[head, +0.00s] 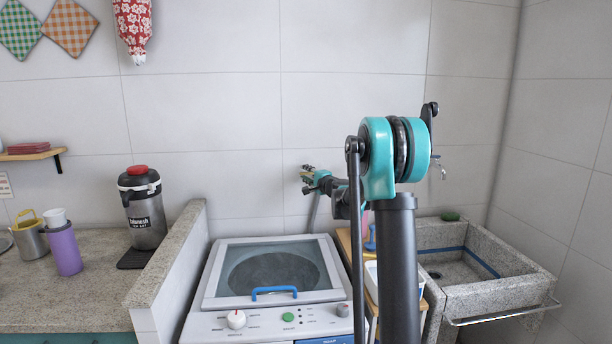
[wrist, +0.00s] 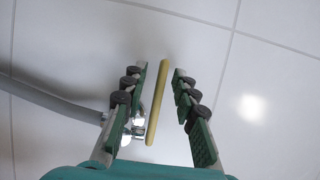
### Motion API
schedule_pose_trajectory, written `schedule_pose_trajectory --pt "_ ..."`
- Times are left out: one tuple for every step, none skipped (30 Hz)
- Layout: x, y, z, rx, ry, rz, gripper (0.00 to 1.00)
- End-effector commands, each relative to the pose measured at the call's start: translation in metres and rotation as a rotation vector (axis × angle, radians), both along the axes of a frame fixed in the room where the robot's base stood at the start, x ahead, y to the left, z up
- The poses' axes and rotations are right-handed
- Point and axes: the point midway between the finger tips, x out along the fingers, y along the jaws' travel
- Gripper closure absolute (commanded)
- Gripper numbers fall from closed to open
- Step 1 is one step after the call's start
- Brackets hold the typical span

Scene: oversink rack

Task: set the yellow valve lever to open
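The yellow valve lever (wrist: 157,105) is a thin straight bar in the wrist view, slightly tilted, with its far end leaning right. It lies between the two fingers of my gripper (wrist: 161,72). My gripper is open, with gaps on both sides of the lever, and the lever is a little closer to the left finger. The shiny metal valve body (wrist: 137,125) shows beside the lever's near end, partly hidden by the left finger. In the head view my gripper (head: 308,180) is near the wall above the washer's back right; the lever cannot be made out there.
A grey hose (wrist: 60,103) runs left from the valve, and a hose (head: 314,212) hangs below my gripper. The washing machine (head: 214,268) stands below. A stone sink (head: 503,296) with a tap (head: 442,168) is at right. The tiled wall is close behind.

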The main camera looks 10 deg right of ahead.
Motion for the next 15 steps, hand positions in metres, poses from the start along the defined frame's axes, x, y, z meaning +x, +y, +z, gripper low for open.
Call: schedule_pose_trajectory --pt "0.0005 0.0002 0.0000 0.000 0.000 0.000 0.72" --pt "0.0005 0.0002 0.0000 0.000 0.000 0.000 0.72" --pt "0.0004 0.0002 0.0000 0.000 0.000 0.000 0.72" --pt "0.0004 0.0002 0.0000 0.000 0.000 0.000 0.72" --pt "0.0003 0.0001 -0.0001 0.000 0.000 0.000 0.72" --pt "0.0003 0.0001 -0.0001 0.000 0.000 0.000 0.72" --pt "0.0003 0.0001 -0.0001 0.000 0.000 0.000 0.74" --pt "0.0002 0.0001 -0.0001 0.000 0.000 0.000 0.78" --pt "0.0002 0.0001 -0.0001 0.000 0.000 0.000 0.83" --pt "0.0002 0.0001 -0.0001 0.000 0.000 0.000 0.86" --pt "0.0002 0.0001 -0.0001 0.000 0.000 0.000 0.90" --pt "0.0001 0.0000 -0.0001 0.000 0.000 0.000 0.95" --pt "0.0001 0.0000 -0.0001 0.000 0.000 0.000 0.99" --pt "0.0001 0.0000 -0.0001 0.000 0.000 0.000 1.00" --pt "0.0001 0.0000 -0.0001 0.000 0.000 0.000 1.00"
